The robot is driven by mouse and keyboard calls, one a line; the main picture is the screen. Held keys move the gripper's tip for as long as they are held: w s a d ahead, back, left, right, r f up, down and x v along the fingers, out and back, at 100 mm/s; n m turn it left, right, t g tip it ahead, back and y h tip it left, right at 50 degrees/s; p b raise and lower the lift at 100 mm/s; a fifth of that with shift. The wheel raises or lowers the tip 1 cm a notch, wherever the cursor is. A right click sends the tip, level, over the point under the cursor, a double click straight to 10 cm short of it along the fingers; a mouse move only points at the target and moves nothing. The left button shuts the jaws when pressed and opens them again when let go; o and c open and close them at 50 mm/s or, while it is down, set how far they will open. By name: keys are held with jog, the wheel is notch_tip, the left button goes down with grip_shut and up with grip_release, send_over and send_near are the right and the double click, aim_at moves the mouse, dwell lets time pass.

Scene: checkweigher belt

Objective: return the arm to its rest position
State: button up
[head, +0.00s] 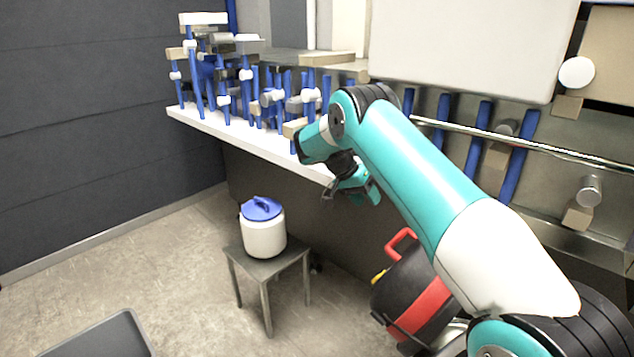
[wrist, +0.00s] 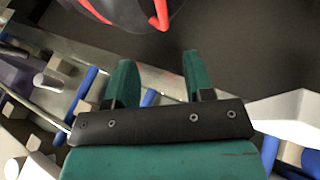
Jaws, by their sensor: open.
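My arm reaches out from the lower right in the head view, bent at the elbow near the machine. My gripper (head: 352,196) hangs at its end, in front of the dark panel below the white ledge. In the wrist view the two green fingers of my gripper (wrist: 156,75) stand apart with nothing between them.
A white tub with a blue lid (head: 263,232) stands on a small grey stool (head: 237,252), left of my gripper. A black and red container (head: 408,290) sits below my arm. Blue posts (head: 195,85) crowd the white ledge (head: 215,125). A grey tray (head: 100,340) is at lower left.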

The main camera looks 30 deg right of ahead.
jog(key=a+r+n+t+y, duration=0.1)
jog(key=a+r+n+t, duration=0.3)
jog(key=a+r, duration=0.45)
jog(key=s+a+r+n+y, duration=0.2)
jog(key=s+a+r+n, duration=0.15)
jog(key=a, duration=0.35)
jog(key=s+a+r+n+y, duration=0.1)
jog(key=s+a+r+n, duration=0.3)
jog(key=a, duration=0.3)
jog(key=s+a+r+n+y, duration=0.1)
jog(key=s+a+n+y, duration=0.2)
jog(key=s, duration=0.9)
jog(key=s+a+r+n+y, duration=0.2)
jog(key=s+a+n, duration=0.4)
jog(key=s+a, duration=0.5)
jog(key=shift+s+a+n+y, duration=0.35)
jog(key=shift+s+y, duration=0.15)
jog(key=shift+s, duration=0.6)
